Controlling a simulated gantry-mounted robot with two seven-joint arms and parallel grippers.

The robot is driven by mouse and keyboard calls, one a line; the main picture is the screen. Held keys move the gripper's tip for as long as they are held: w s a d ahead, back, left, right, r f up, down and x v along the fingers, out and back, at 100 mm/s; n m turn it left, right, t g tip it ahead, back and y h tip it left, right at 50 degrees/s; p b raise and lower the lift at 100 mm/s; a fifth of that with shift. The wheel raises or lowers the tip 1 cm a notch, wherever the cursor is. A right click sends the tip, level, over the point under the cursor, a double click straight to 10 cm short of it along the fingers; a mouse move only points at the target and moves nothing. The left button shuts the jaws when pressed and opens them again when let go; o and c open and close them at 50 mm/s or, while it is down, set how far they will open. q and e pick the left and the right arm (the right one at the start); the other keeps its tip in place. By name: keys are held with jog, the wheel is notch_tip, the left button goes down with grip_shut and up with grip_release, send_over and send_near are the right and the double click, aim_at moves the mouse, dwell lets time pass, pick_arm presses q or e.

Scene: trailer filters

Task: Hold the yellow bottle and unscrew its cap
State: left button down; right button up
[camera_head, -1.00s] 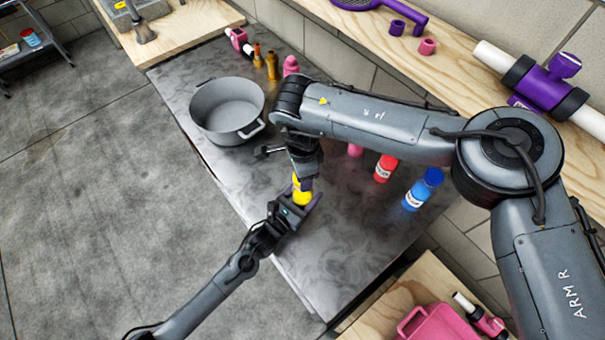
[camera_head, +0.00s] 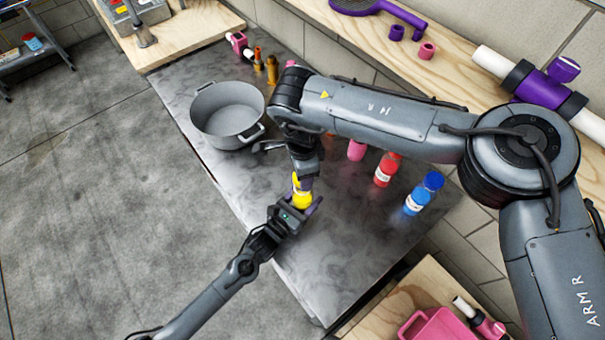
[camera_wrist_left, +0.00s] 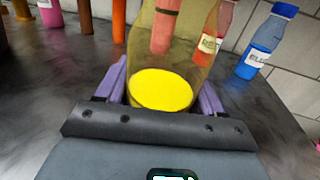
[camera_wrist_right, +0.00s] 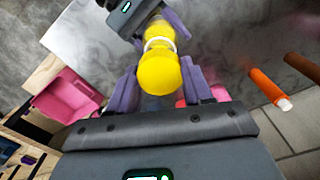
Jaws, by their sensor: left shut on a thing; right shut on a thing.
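The yellow bottle (camera_head: 301,198) is held above the front edge of the dark metal table. My left gripper (camera_head: 297,208) is shut on its lower body; in the left wrist view the purple fingers flank the see-through bottle (camera_wrist_left: 165,90). My right gripper (camera_head: 303,180) comes down from above, shut on the yellow cap (camera_wrist_right: 160,74), which sits between its fingers in the right wrist view. A pale ring shows between cap and body. I cannot tell how far the cap is unscrewed.
A grey pot (camera_head: 228,110) stands left of my right gripper. Pink (camera_head: 356,150), red (camera_head: 385,170) and blue (camera_head: 422,194) bottles stand to the right. Orange and brown bottles (camera_head: 272,68) stand at the back. The table's front right (camera_head: 345,265) is clear.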

jog(key=shift+r, duration=1.4)
pick_arm(q)
jog(key=shift+c, duration=0.3)
grip_release()
